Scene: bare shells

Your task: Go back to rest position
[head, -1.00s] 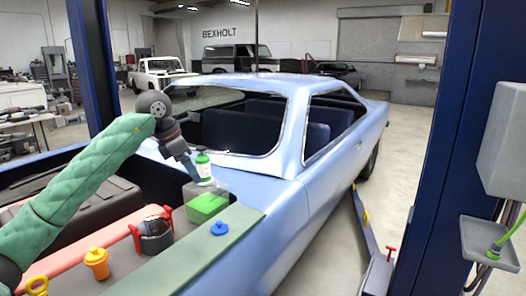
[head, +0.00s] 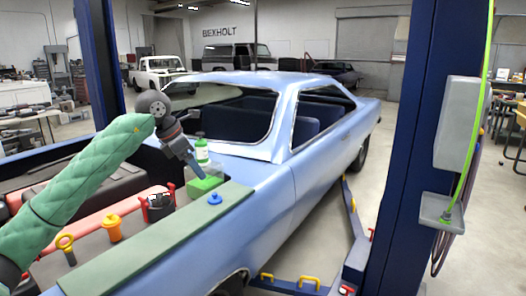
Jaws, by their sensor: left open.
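My left gripper (head: 192,163) comes in from the left on a green padded arm. It is open and points down over the car's engine bay. A green-and-white bottle (head: 202,152) stands just beyond its fingertips; I cannot tell whether they touch it. A bright green block (head: 205,187) lies just below the gripper. My right gripper is not in view.
The light blue car (head: 262,200) fills the middle. On its near edge are a blue knob (head: 215,198), an orange cap (head: 113,228) and a red-handled dark part (head: 159,206). A blue lift post (head: 408,150) with a grey box (head: 457,125) stands right.

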